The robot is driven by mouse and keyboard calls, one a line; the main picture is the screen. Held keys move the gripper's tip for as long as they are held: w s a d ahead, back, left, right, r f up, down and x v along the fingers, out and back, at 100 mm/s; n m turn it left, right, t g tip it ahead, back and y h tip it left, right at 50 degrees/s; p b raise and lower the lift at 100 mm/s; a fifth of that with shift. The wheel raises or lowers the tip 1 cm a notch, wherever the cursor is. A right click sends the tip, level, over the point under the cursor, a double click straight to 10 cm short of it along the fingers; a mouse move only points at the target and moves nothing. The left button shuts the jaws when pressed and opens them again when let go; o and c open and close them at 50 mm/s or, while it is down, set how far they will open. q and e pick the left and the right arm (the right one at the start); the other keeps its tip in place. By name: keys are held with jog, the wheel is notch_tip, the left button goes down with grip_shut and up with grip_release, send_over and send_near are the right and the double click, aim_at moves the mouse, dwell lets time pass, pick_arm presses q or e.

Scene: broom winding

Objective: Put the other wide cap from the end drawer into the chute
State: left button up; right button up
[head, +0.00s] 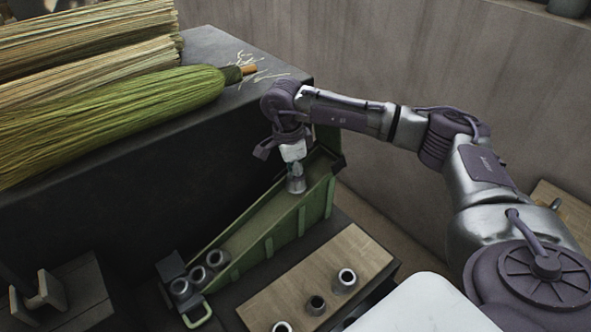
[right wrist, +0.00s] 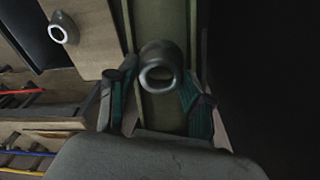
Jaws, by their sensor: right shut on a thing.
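My right gripper (head: 294,172) is over the upper end of the sloping green chute (head: 255,226). It is shut on a grey, hollow wide cap (head: 296,185), held upright or nearly so. In the right wrist view the cap (right wrist: 160,68) shows its round opening between the teal-padded fingers (right wrist: 157,100), with the chute floor behind it. I cannot tell whether the cap touches the chute. Several other caps are in view; three sit in a row at the chute's low end (head: 199,277). My left gripper is not in view.
A dark bench (head: 215,120) with broom heads (head: 120,110) rises behind the chute. A wall stands right.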

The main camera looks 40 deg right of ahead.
jog(key=shift+f, duration=0.25)
jog(key=shift+s+a, duration=0.1)
jog(key=o, duration=0.9)
notch_tip(320, 180, up, 8)
jog(key=p, duration=0.4)
jog(key=shift+p, duration=0.35)
jog(key=shift+f, duration=0.1)
dwell(0.9)
